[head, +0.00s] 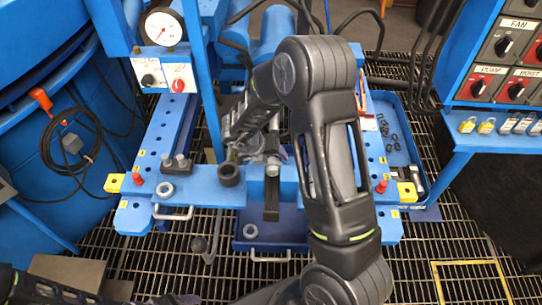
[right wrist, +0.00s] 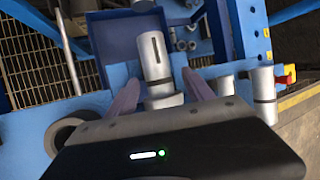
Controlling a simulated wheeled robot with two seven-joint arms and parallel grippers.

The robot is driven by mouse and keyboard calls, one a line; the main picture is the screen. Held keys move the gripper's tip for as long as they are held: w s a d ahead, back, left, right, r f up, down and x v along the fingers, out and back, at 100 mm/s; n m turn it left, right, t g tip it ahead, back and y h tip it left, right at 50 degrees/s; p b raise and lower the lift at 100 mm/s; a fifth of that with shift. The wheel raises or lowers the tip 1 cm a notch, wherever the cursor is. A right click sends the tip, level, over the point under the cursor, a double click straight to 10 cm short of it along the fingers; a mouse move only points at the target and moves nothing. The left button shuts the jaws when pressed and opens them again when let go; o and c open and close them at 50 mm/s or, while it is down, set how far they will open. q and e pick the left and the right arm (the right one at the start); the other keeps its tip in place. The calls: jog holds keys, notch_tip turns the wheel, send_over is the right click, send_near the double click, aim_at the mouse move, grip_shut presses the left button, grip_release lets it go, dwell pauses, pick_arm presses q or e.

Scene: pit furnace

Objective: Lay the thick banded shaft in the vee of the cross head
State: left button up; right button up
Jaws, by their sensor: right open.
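A grey banded shaft (right wrist: 155,58) with a slot near its end and a dark band shows in the right wrist view, between the fingers of my right gripper (right wrist: 162,94). The fingers are apart, one on each side of it; I cannot tell whether they touch it. In the head view my right gripper (head: 268,150) is over the middle of the blue cross head (head: 205,190), partly hidden by its own arm. I cannot make out the vee. My left gripper is not in view.
A second banded cylinder (right wrist: 264,95) stands to the right in the right wrist view. A short dark cylinder (head: 229,174) is on the cross beam. A blue tray (head: 408,160) of small parts is at the right. A gauge (head: 163,27) is at upper left.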

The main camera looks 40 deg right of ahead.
jog(key=shift+s+f, duration=0.1)
jog(key=p+v, duration=0.1)
jog(key=v, duration=0.7)
dwell(1.1)
